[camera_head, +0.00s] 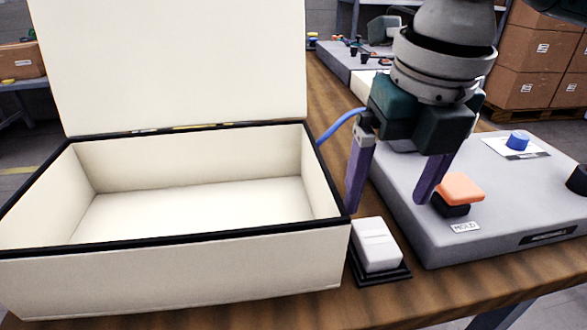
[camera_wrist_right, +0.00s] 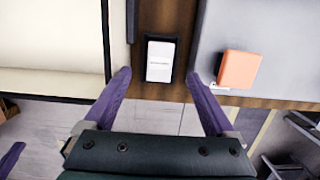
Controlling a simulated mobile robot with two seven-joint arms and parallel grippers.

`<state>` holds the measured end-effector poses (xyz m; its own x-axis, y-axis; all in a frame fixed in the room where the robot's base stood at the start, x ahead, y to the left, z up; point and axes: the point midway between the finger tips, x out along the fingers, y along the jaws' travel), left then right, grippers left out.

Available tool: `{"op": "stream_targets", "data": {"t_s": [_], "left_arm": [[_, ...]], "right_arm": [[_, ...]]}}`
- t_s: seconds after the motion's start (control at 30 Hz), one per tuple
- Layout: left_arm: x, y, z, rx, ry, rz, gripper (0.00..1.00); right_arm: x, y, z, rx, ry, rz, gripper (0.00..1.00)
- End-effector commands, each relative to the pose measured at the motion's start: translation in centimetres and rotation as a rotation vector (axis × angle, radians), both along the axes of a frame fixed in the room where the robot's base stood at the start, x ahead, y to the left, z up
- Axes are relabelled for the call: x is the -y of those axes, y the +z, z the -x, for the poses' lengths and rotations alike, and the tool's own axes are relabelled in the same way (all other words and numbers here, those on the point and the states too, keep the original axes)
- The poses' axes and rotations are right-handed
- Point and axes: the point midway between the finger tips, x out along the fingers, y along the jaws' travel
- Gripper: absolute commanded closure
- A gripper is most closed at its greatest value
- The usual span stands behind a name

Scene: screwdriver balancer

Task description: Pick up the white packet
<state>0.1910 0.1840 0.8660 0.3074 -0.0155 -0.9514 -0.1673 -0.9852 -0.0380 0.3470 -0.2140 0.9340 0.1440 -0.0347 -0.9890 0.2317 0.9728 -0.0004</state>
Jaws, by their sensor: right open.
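The white packet (camera_head: 377,246) stands on a small black base (camera_head: 383,275) on the wooden table, between the open box and the grey control panel. It also shows in the right wrist view (camera_wrist_right: 160,62), centred beyond my fingertips. My right gripper (camera_head: 388,207) is open, with its two purple fingers pointing down above and behind the packet. In the right wrist view its fingers (camera_wrist_right: 158,73) are spread wider than the packet, and nothing is between them. My left gripper is not identifiable in the head view; a purple finger-like part shows at the lower left of the right wrist view.
A large cream box (camera_head: 170,275) with a raised lid stands empty on the left, close to the packet. The grey panel (camera_head: 500,180) on the right carries an orange block (camera_head: 459,187) and a blue knob (camera_head: 518,140). The gap between box and panel is narrow.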

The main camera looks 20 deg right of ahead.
Motion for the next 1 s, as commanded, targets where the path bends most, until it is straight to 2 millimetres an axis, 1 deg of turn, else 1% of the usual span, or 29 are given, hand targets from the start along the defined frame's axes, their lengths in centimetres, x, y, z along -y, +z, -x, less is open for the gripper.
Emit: {"op": "stream_targets", "data": {"t_s": [0.03, 0.17, 0.3, 0.4, 0.5, 0.73, 1.0], "left_arm": [[0.0, -0.4, 0.0, 0.0, -0.001, -0.001, 1.0], [-0.1, -0.7, 0.0, 0.0, 0.0, -0.002, 1.0], [-0.1, -1.4, 0.0, 0.0, 0.0, -0.002, 1.0], [-0.1, -1.8, 0.0, 0.0, -0.001, -0.001, 1.0], [0.0, -1.9, 0.0, 0.0, 0.0, -0.001, 1.0], [0.1, -1.8, 0.0, 0.0, 0.004, 0.005, 1.0], [0.2, -1.8, 0.0, 0.0, 0.006, 0.009, 1.0]], "right_arm": [[0.0, -1.0, 0.0, -0.003, -0.002, 0.0, 0.1], [0.0, -2.5, -0.1, -0.002, -0.002, 0.0, 0.1], [0.0, -4.9, 0.1, -0.003, -0.001, 0.0, 0.1], [0.0, -6.2, -0.2, -0.002, -0.003, 0.0, 0.1], [0.1, -6.8, -0.3, 0.001, -0.001, 0.0, 0.1], [0.1, -6.8, -0.3, 0.002, -0.001, 0.0, 0.1], [0.1, -6.8, -0.3, 0.002, -0.001, 0.0, 0.4]]}}
